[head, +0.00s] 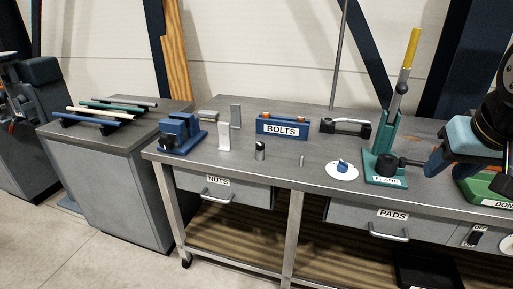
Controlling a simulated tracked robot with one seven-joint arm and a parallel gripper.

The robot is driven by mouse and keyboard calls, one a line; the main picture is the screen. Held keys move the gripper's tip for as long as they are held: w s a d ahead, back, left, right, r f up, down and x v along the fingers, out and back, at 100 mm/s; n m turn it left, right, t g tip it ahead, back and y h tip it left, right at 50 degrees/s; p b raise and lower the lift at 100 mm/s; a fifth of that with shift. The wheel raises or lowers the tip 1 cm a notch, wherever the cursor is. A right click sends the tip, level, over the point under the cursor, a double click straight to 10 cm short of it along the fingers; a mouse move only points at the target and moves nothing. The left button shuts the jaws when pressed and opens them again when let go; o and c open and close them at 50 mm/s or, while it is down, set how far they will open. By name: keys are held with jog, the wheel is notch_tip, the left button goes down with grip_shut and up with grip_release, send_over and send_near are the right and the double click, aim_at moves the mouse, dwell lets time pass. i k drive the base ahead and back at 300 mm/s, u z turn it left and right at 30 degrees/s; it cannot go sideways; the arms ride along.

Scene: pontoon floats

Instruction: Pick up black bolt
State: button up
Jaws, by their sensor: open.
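No black bolt can be clearly made out. A blue tray labelled BOLTS (282,128) stands on the workbench near its back edge, and what it holds is too small to tell. A short dark grey cylinder (260,151) stands upright in front of it. A tiny pale pin (302,160) stands to the right of that. My gripper (436,159) appears at the right, partly cut by the frame edge, beside the green lever press. It is open, far to the right of the BOLTS tray, with nothing seen in it.
A blue vise (181,135) and metal blocks (236,116) stand left of the tray. A side cabinet (105,180) holds rods. The bench front is mostly clear.

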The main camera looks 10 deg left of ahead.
aim_at(260, 145)
jog(key=u, duration=0.2)
jog(key=i, duration=1.15)
jog(key=z, duration=0.2)
